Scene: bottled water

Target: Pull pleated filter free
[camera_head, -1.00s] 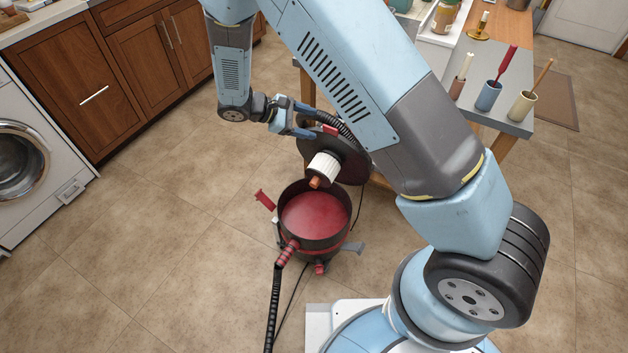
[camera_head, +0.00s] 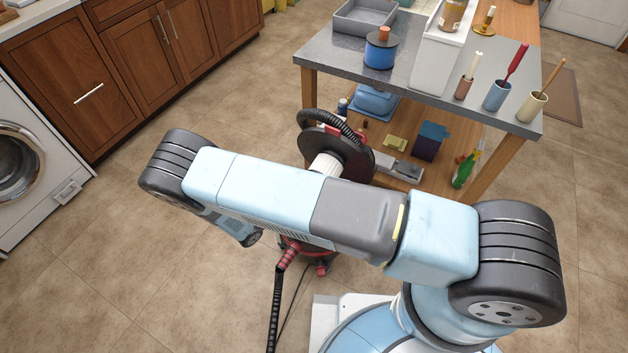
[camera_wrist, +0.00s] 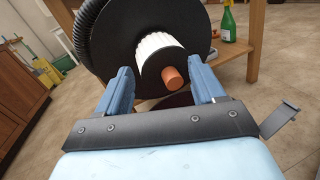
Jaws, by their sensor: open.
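The pleated filter (camera_head: 325,163) is a white ribbed cylinder on the underside of the black round vacuum lid (camera_head: 350,160), which stands tipped up. My arm covers part of the filter in the head view. The wrist view shows the filter (camera_wrist: 158,52) with an orange knob (camera_wrist: 172,78) at its near end. My gripper (camera_wrist: 161,72) is open, its two blue fingers to the left and right of the filter, with visible gaps on both sides. How far the fingertips reach along it I cannot tell. The head view hides the gripper behind my arm.
The red vacuum drum (camera_head: 322,268) is mostly hidden under my arm, with a black hose (camera_head: 275,310) running forward. A workbench (camera_head: 400,75) with a blue spool (camera_head: 380,50), a grey tray (camera_head: 365,17) and tool cups stands behind. Floor at the left is open.

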